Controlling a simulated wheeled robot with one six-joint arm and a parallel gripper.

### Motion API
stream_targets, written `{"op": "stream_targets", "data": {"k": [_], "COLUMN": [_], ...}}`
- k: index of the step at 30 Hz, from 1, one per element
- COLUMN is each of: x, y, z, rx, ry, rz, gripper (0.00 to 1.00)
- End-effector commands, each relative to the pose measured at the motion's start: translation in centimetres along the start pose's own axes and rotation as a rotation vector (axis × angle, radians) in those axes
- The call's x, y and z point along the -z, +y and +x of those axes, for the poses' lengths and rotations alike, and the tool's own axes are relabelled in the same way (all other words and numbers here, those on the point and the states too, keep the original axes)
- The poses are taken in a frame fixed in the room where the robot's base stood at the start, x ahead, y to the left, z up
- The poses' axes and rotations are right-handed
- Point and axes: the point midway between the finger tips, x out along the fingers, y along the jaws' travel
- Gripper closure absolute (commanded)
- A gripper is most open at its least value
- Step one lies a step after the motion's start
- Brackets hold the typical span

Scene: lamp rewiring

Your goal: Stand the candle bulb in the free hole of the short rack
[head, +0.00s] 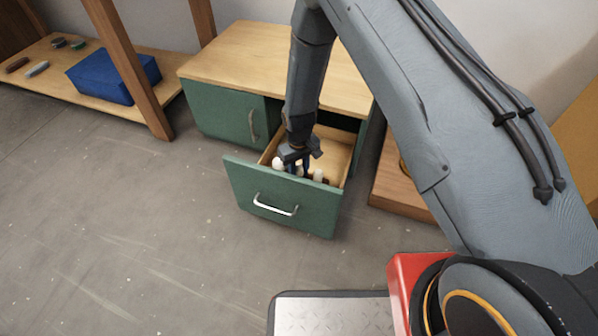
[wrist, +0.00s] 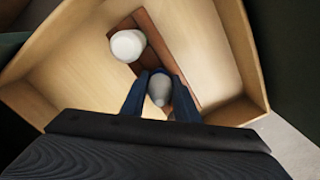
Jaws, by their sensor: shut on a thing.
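My gripper (wrist: 160,95) reaches down into an open drawer and is shut on a pale grey, tapered bulb, apparently the candle bulb (wrist: 160,88), between its two blue fingers. A brown wooden rack (wrist: 150,28) lies along the drawer floor under and beside the fingers. A round white bulb (wrist: 128,45) stands at the rack, up and left of the held bulb. The held bulb's lower end is hidden, so I cannot tell whether it sits in a hole. In the head view my gripper (head: 300,155) is inside the drawer, with white bulbs showing on either side.
The drawer (head: 285,200) stands pulled out from a green cabinet (head: 215,108) with a wooden top; its walls are close around my gripper. A low shelf with a blue box (head: 113,78) is at the left. The floor in front is clear.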

Motion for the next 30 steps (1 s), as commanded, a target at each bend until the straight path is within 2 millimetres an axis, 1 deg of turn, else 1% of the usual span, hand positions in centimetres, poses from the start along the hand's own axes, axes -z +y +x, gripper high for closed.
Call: {"op": "stream_targets", "data": {"k": [12,13,16,17,26,30], "x": [0.0,0.0,0.0,0.0,0.0,0.0], "y": [0.0,0.0,0.0,0.0,0.0,0.0], "z": [0.2,0.2,0.2,0.2,0.1,-0.8], "rx": [0.0,0.0,0.0,0.0,0.0,0.0], "ry": [0.0,0.0,0.0,0.0,0.0,0.001], "rz": [0.0,0.0,0.0,0.0,0.0,0.0], "gripper": [0.92,0.69,0.52,0.51,0.51,0.51]}}
